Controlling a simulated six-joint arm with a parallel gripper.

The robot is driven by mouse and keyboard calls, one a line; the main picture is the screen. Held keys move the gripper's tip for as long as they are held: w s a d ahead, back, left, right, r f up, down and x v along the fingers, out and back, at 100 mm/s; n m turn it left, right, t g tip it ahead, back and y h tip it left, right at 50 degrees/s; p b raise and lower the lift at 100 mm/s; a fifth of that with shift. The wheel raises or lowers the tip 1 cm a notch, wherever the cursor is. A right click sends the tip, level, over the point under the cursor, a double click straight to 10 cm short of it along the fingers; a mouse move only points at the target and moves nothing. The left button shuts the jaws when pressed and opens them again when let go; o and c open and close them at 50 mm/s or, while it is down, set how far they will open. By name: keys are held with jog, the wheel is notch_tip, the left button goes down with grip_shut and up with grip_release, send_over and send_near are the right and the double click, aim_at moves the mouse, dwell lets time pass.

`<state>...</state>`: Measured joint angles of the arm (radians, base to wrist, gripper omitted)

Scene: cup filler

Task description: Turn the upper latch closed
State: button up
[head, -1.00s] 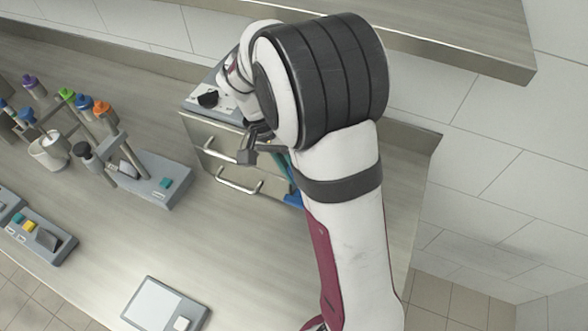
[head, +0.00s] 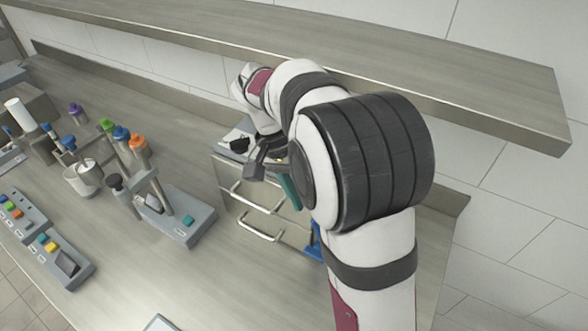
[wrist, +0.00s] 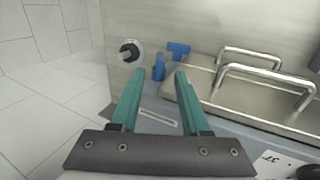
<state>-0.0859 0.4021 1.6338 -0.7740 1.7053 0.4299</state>
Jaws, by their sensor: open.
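In the wrist view, a blue latch piece (wrist: 158,68) shows between and just beyond the teal fingertips of my gripper (wrist: 157,80). A second blue piece (wrist: 180,50) sits a little farther off and to the right. The nearer one looks like the upper latch; its exact turn is hard to tell. My gripper is open, with nothing between its fingers, and I see no clear contact with the latch. In the head view, a teal finger of my gripper (head: 290,192) shows beside the drawer cabinet (head: 232,200). A blue part (head: 314,240) shows lower down, partly hidden by my arm.
Two metal drawer handles (wrist: 265,76) stick out right of the fingers. A round pale fitting with a dark knob (wrist: 130,52) lies to the left. In the head view, a shelf (head: 330,55) overhangs behind, and a device with a green button (head: 188,221) stands left of the cabinet.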

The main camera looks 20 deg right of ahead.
jog(key=v, duration=0.8)
jog(key=shift+r, duration=0.3)
jog(key=shift+a, duration=0.15)
jog(key=shift+c, duration=0.7)
jog(key=s+a+t+h, duration=0.1)
jog(key=s, duration=0.1)
jog(key=s+a+f+n+t+h, duration=0.1)
jog(key=s+a+t+h, duration=0.1)
jog(key=shift+s+a, duration=0.1)
jog(key=shift+a, duration=0.15)
jog(key=shift+c, duration=0.7)
jog(key=x, duration=1.5)
jog(key=shift+d+f, duration=0.15)
jog(key=shift+f, duration=0.25)
grip_shut()
